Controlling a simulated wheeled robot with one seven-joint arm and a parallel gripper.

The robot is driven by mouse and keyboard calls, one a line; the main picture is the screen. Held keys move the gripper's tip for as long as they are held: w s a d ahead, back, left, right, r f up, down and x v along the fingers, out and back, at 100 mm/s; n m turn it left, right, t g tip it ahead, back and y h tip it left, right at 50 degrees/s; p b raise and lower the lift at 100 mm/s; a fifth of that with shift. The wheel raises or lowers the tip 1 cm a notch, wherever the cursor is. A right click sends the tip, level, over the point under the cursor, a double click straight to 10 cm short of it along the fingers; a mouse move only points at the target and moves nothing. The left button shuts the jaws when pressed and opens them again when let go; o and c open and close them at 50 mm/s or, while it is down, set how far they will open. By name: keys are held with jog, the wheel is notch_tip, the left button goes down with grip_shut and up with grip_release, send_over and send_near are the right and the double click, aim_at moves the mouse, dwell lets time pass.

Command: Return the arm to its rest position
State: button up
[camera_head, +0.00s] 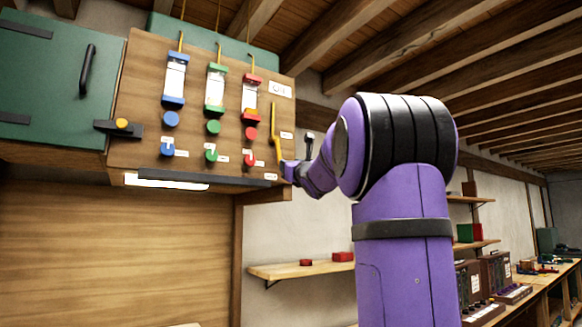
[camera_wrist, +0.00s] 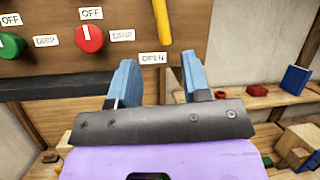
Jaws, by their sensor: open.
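My gripper (camera_wrist: 160,75) is open, its two blue fingers spread apart with nothing between them. In the head view, my purple arm reaches up and left, and the gripper (camera_head: 288,170) is at the lower right corner of the wooden control panel (camera_head: 139,95). A yellow lever (camera_wrist: 162,22) hangs on the panel just beyond the fingertips; it also shows in the head view (camera_head: 274,135). Its lower end is near a label reading OPEN (camera_wrist: 153,58). I cannot tell how far the fingers are from the panel.
The panel carries a blue knob (camera_head: 168,149), a green knob (camera_head: 211,153) and a red knob (camera_head: 250,160). A green cabinet (camera_head: 60,75) stands left. A wall shelf (camera_head: 290,270) with red blocks is below right. A cluttered bench (camera_head: 530,283) runs along the right.

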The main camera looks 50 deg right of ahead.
jog(key=shift+a, duration=0.1)
dwell(0.5)
jog(key=s+a+f+n+g+y, duration=0.2)
jog(key=a+f+n+y, duration=0.4)
jog(key=a, duration=0.4)
jog(key=s+a+f+n+g+y, duration=0.15)
jog(key=a+f+n+y, duration=0.3)
jog(key=a+n, duration=0.5)
jog(key=s+a+f+n+g+y, duration=0.1)
jog(key=a+f+n+g+y, duration=0.25)
jog(key=a+f+n, duration=0.55)
jog(key=s+a+f+n+g+h, duration=0.1)
jog(key=s+a+f+n+g, duration=0.2)
jog(key=s+f, duration=0.4)
jog(key=s+a+f+n+g+h, duration=0.2)
jog(key=s+a+f+n+g, duration=0.1)
jog(key=s+f+n, duration=0.3)
jog(key=s+a+f+n+g+h, duration=0.2)
jog(key=s+a+f+n, duration=0.1)
jog(key=s+f+n, duration=0.2)
jog(key=s+f, duration=0.2)
jog(key=s, duration=0.1)
jog(key=shift+s+a+f+g, duration=0.3)
jog(key=shift+s+g, duration=0.1)
